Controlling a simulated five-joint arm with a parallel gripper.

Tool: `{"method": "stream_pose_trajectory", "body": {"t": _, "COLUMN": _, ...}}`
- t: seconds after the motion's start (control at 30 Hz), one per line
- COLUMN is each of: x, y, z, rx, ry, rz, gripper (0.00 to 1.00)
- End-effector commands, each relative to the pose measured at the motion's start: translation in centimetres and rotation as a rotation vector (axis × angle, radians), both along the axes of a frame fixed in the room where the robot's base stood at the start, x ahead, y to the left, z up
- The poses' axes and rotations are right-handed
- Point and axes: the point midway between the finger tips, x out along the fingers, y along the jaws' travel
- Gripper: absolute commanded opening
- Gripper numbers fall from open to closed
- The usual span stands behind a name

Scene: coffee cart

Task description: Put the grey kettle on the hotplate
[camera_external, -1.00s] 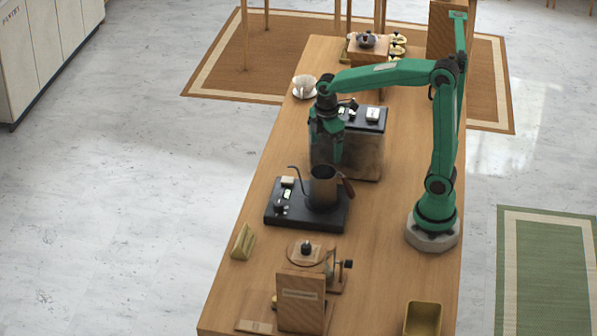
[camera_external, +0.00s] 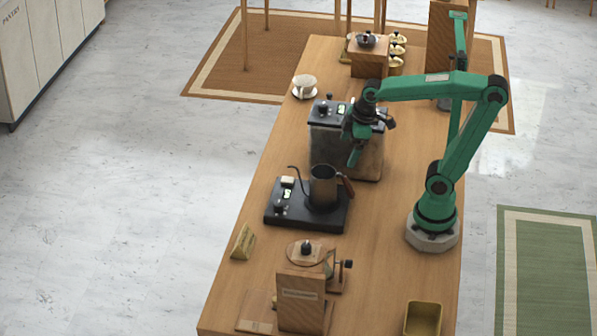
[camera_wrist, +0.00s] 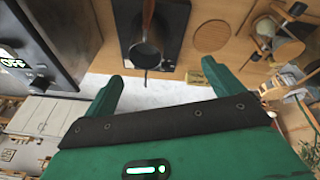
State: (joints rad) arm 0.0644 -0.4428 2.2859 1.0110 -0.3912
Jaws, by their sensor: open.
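The grey kettle (camera_external: 322,186) stands upright on the right part of the black hotplate (camera_external: 283,217), its brown handle pointing right and its thin spout left. In the wrist view the kettle (camera_wrist: 146,52) also shows on the dark hotplate (camera_wrist: 172,40), beyond my fingers. My gripper (camera_external: 355,157) is open and empty in the external view, behind and right of the kettle, above it and apart from it, in front of the espresso machine. Its two spread fingers (camera_wrist: 165,90) show in the wrist view with nothing between them.
The espresso machine (camera_external: 328,148) stands close behind my gripper. A wooden grinder (camera_external: 300,292) stands nearer the front, and a yellow bin (camera_external: 422,319) is at the front right. A white cup (camera_external: 304,84) is at the back left. The table right of the hotplate is clear.

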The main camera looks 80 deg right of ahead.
Motion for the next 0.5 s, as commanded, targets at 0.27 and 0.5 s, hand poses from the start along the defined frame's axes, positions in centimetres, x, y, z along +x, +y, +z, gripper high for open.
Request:
{"method": "stream_pose_trajectory", "body": {"t": 0.27, "x": -3.5, "y": 1.3, "z": 0.0, "rx": 0.088, "ry": -0.148, "rz": -0.203, "gripper": 0.93}}
{"method": "stream_pose_trajectory", "body": {"t": 0.5, "x": -4.7, "y": 1.7, "z": -0.4, "rx": 0.138, "ry": -0.203, "rz": -0.291, "gripper": 0.93}}
